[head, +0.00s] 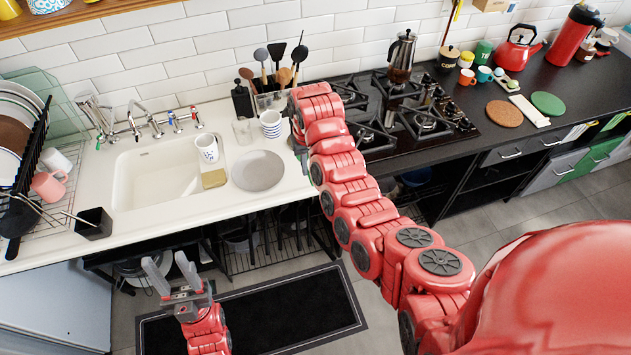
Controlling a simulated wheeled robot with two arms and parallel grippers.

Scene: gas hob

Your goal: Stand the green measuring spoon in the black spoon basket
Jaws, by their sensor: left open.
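I cannot make out the green measuring spoon for certain. My left gripper (170,273) is open and empty, its two grey fingers apart, over the floor in front of the counter, below and right of the basket. My right arm reaches up to the counter by the utensil holder. Its gripper (300,150) is mostly hidden behind the arm, so its jaws cannot be read.
The dish rack (45,190) holds plates and a pink mug (49,186). The sink (155,175) is right of it. A grey plate (258,171), a patterned cup (207,148) and a striped cup (271,124) stand beyond. The gas hob (400,115) is to the right.

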